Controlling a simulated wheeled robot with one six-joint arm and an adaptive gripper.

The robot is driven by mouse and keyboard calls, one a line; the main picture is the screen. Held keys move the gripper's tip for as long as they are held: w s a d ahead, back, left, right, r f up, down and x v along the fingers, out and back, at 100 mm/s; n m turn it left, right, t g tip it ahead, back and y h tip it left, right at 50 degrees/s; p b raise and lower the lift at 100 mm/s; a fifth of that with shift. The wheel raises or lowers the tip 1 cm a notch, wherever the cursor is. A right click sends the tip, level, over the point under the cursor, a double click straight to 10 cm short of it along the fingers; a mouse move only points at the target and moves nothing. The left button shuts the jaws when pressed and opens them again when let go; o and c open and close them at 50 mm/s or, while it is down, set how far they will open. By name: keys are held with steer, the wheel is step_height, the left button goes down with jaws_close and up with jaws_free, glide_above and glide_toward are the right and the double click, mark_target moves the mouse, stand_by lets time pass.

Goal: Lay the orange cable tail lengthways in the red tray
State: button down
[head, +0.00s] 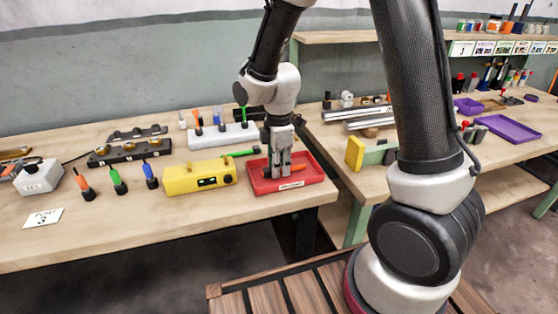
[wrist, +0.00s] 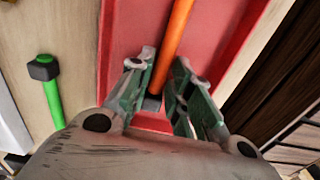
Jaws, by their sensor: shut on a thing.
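The red tray (head: 312,179) lies at the front right of the left workbench, and its red floor fills the middle of the wrist view (wrist: 225,25). My gripper (head: 279,172) points down into the tray. Its fingers, also in the wrist view (wrist: 166,78), are shut on the orange cable tail (wrist: 176,28). The tail (head: 299,169) runs sideways in the head view, roughly along the tray's long side and within its outline. A dark end shows between the fingers in the wrist view. I cannot tell whether the tail touches the tray floor.
A yellow unit (head: 180,180) stands left of the tray. A green cable tail (head: 243,153) lies behind them, left of the tray in the wrist view (wrist: 52,98). Orange (head: 83,181), green (head: 117,181) and blue (head: 150,176) plugs stand further left. The bench's front edge is close to the tray.

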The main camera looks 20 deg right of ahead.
steer(key=shift+f, duration=0.1)
steer(key=c, duration=1.2)
jaws_free()
step_height(320, 180, up, 12)
steer(key=s+d+r+m+t, duration=0.2)
steer(key=s+d+r+m, duration=0.3)
steer(key=s+d+m, duration=0.3)
steer(key=s+d+r+m+t, duration=0.2)
steer(key=s+d+r+m, duration=0.3)
steer(key=s+d+m, duration=0.3)
steer(key=s+m, duration=0.2)
steer(key=s, duration=0.1)
steer(key=shift+d+r, duration=0.2)
steer(key=shift+r, duration=0.05)
